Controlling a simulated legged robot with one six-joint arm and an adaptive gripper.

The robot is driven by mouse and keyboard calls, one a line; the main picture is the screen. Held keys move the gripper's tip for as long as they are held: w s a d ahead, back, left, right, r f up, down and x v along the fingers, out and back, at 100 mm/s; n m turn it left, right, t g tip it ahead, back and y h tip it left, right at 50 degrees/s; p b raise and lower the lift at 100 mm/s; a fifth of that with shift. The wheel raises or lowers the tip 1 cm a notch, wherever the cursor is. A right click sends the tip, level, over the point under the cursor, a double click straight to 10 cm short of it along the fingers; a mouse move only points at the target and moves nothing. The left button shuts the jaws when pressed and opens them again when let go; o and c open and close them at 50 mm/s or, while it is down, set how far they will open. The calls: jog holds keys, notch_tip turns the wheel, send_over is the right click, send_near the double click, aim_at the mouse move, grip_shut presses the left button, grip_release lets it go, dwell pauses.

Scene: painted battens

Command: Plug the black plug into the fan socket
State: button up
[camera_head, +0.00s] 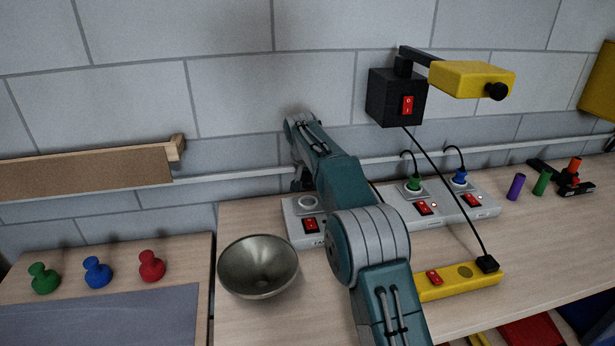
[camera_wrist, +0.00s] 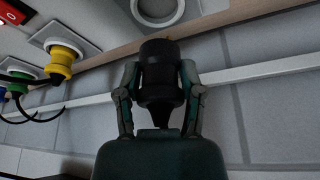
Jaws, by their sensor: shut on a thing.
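The black plug (camera_wrist: 161,75) is held between the two fingers of my gripper (camera_wrist: 158,88) in the wrist view. Its front end points toward the round white fan socket (camera_wrist: 166,22) at the top edge, with a gap seeming to lie between them. In the head view the fan socket (camera_head: 308,203) is the empty left one on the grey socket strip (camera_head: 291,225), above a red switch and a partly hidden label. There my gripper is mostly hidden behind my arm, just behind and above that socket.
A green plug (camera_head: 414,183) and a blue plug (camera_head: 460,176) sit in other sockets; a yellow plug (camera_wrist: 62,58) shows in the wrist view. A metal bowl (camera_head: 258,267) stands in front of the strip. A yellow strip (camera_head: 485,279) lies front right. The wall is close behind.

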aim_at(308, 202)
jog(key=shift+f, duration=2.7)
jog(key=shift+s+f, duration=0.15)
jog(key=shift+f, duration=0.7)
jog(key=shift+s+d+f, duration=0.1)
jog(key=shift+f, duration=0.25)
jog(key=o, duration=1.2)
jog(key=shift+c, duration=0.2)
jog(key=shift+f, duration=0.15)
jog(key=shift+r, duration=0.35)
